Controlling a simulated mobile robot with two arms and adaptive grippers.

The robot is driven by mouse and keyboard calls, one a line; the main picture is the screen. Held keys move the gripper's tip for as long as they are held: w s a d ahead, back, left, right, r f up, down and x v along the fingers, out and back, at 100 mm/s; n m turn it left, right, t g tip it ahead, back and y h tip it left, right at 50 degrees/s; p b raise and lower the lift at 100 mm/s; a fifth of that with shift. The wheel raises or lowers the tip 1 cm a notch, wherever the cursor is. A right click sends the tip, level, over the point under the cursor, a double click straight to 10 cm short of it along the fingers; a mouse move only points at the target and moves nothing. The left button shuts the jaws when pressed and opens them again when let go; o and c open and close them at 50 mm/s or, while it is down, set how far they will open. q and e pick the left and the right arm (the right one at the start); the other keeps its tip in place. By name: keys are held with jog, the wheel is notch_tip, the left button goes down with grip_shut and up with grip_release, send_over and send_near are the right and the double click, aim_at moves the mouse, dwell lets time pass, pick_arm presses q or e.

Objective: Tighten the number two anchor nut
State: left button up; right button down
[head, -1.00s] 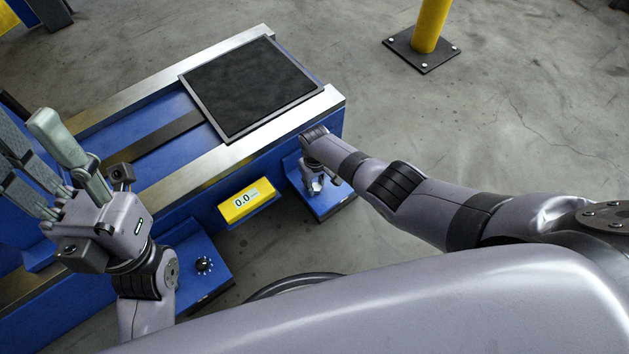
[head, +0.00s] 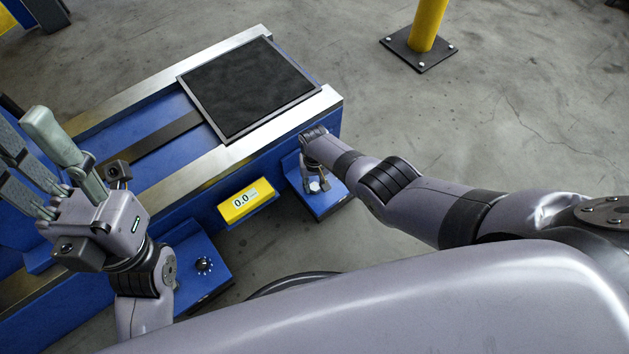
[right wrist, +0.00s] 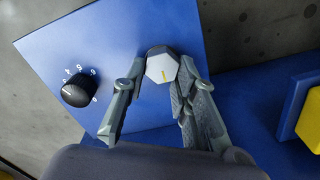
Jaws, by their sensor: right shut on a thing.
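My right gripper (right wrist: 158,82) is shut on this nut, one finger on each side. It also shows in the head view (head: 316,182), above the foot (head: 330,207). No number shows on the nut itself. My left gripper (head: 38,140) is raised at the left of the head view, fingers spread and empty.
A black numbered dial (right wrist: 76,89) sits beside the nut on the foot. A second blue foot with a similar dial (head: 204,264) stands further left. A yellow post (head: 427,25) stands on the open concrete floor behind.

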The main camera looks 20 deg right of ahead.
aim_at(315, 184)
jog(key=shift+s, duration=0.1)
jog(key=c, duration=1.3)
grip_release()
jog(key=shift+r, duration=0.1)
jog(key=shift+w+r, duration=0.2)
jog(key=shift+r, duration=0.15)
notch_tip(315, 184, up, 11)
jog(key=shift+s+r, duration=0.1)
